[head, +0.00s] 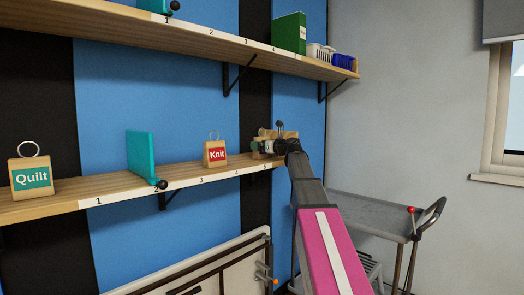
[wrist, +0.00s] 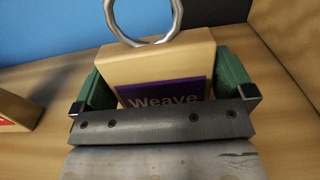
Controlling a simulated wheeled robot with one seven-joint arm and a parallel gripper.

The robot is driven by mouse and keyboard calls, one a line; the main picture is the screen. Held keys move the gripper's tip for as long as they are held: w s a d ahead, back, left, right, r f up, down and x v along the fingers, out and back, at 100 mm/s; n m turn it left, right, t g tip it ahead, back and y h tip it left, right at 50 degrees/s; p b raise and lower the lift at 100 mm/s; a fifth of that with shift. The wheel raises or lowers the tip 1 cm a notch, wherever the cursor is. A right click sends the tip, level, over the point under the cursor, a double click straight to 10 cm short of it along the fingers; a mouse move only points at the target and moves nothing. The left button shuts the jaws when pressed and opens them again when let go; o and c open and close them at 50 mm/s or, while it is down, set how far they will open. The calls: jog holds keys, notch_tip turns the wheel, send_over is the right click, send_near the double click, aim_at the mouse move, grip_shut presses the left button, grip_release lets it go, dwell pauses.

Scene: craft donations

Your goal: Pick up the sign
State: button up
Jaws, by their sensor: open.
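A wooden block sign with a purple "Weave" label (wrist: 155,65) and a metal ring on top stands on the lower shelf. In the wrist view it sits between the green-padded fingers of my gripper (wrist: 165,85). The jaws are open, one finger at each side of the block; I cannot tell whether either touches it. The lower part of the label is hidden by my gripper. In the head view my gripper (head: 275,144) is at the right end of the lower shelf and hides most of this sign. Two other signs stand further left: red "Knit" (head: 216,154) and teal "Quilt" (head: 31,177).
The lower shelf (head: 180,179) has numbered sections and a teal upright divider (head: 141,157). The upper shelf (head: 215,45) overhangs it, with a green binder (head: 289,33) and baskets. A grey trolley (head: 370,214) stands at the lower right.

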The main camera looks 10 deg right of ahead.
jog(key=shift+w+a, duration=0.15)
jog(key=shift+w, duration=0.1)
jog(key=c, duration=0.7)
jog(key=shift+r, duration=0.1)
